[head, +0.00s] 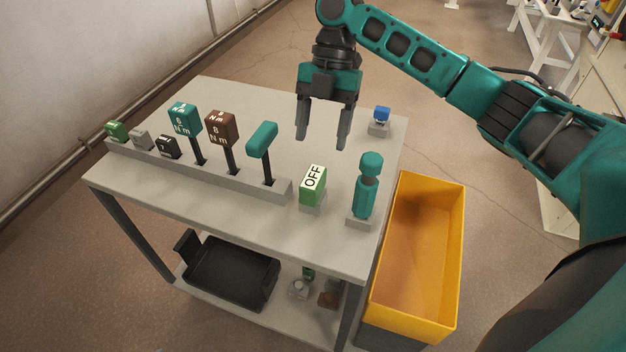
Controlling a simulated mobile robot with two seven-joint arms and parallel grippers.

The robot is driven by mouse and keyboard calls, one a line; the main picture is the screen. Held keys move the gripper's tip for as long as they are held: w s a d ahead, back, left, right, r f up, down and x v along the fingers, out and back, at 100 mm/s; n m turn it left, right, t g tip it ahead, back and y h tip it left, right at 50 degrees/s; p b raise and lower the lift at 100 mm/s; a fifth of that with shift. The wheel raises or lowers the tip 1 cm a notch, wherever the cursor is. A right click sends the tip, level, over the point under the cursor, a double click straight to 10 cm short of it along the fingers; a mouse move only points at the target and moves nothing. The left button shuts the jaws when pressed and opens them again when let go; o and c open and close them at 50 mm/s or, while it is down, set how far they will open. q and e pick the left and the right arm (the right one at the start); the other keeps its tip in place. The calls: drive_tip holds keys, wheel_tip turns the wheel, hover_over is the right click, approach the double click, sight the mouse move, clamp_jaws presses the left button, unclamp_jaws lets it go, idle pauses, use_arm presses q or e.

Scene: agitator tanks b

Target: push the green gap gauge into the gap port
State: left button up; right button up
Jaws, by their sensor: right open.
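A small green block (116,130), which looks like the green gap gauge, sits at the far left end of the long grey rack (281,189) on the table. Its lettering is too small to read. I cannot make out which thing is the gap port. My right gripper (322,142) is open and empty, pointing down above the back right of the table, well to the right of the green block. My left gripper is not in view.
The rack also holds grey and black blocks, teal (184,118) and brown (222,127) torque tools, and a teal-handled tool (262,138). A green OFF block (312,185), teal bottle-shaped item (366,186) and blue-topped piece (381,115) stand rightward. A yellow bin (455,250) adjoins the table.

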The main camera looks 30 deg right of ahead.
sight(313, 176)
drive_tip(key=x, duration=0.3)
drive_tip(key=shift+s+f, duration=0.1)
drive_tip(key=x, duration=0.5)
drive_tip(key=shift+a+f, duration=0.2)
drive_tip(key=shift+f, duration=0.1)
drive_tip(key=shift+a+f, duration=0.1)
drive_tip(key=shift+f, duration=0.2)
drive_tip(key=c, duration=1.1)
drive_tip(key=shift+c, duration=0.2)
